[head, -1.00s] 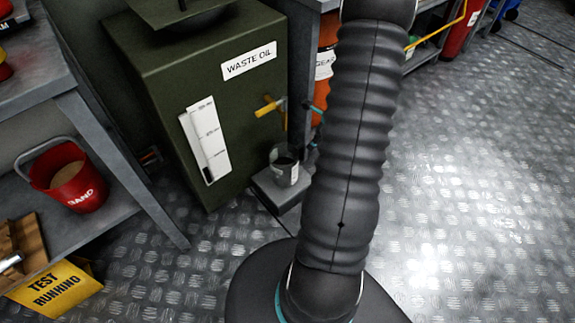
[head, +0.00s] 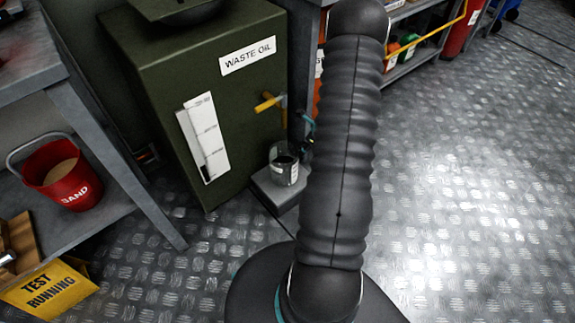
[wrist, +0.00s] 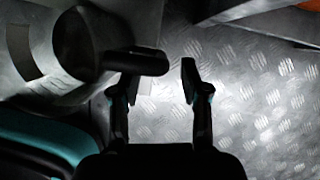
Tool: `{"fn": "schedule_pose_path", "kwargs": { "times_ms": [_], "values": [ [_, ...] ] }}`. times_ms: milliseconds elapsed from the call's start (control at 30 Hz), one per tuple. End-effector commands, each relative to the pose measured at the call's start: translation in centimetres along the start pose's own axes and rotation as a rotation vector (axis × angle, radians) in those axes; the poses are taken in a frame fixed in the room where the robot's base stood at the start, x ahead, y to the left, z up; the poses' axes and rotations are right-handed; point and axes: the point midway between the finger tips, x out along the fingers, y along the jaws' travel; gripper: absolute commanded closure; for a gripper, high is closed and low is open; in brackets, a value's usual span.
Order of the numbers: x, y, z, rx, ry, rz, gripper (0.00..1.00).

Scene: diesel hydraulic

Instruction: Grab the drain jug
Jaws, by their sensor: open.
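The drain jug (head: 284,167) is a small clear jug with dark contents, standing upright on a low grey block below the waste oil tank's yellow tap. In the wrist view the jug (wrist: 78,45) fills the upper left, with a dark handle-like bar pointing right. My gripper (wrist: 165,76) is open. Its left finger is at or very near the end of that bar; I cannot tell whether they touch. The right finger is apart, over the floor. In the head view my arm hides most of the gripper, just right of the jug.
The green waste oil tank (head: 222,105) stands behind the jug, with its yellow tap (head: 268,102) above. A bench with a red sand bucket (head: 63,175) and a yellow sign (head: 48,288) is at left. The metal floor at right (head: 465,190) is clear.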

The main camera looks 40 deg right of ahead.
Motion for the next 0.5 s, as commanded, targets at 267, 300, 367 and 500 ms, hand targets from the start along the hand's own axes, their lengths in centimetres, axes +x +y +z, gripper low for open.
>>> {"fn": "schedule_pose_path", "kwargs": {
  "times_ms": [267,300,367,500],
  "values": [
    [3.9,-0.1,0.1,-0.001,0.001,0.001,0.54],
    [4.1,-0.1,0.1,-0.001,0.001,0.001,0.54],
    [4.3,-0.1,0.1,-0.001,0.001,0.0,0.54],
    [4.2,-0.1,0.1,-0.001,0.001,0.0,0.54]
  ]
}}
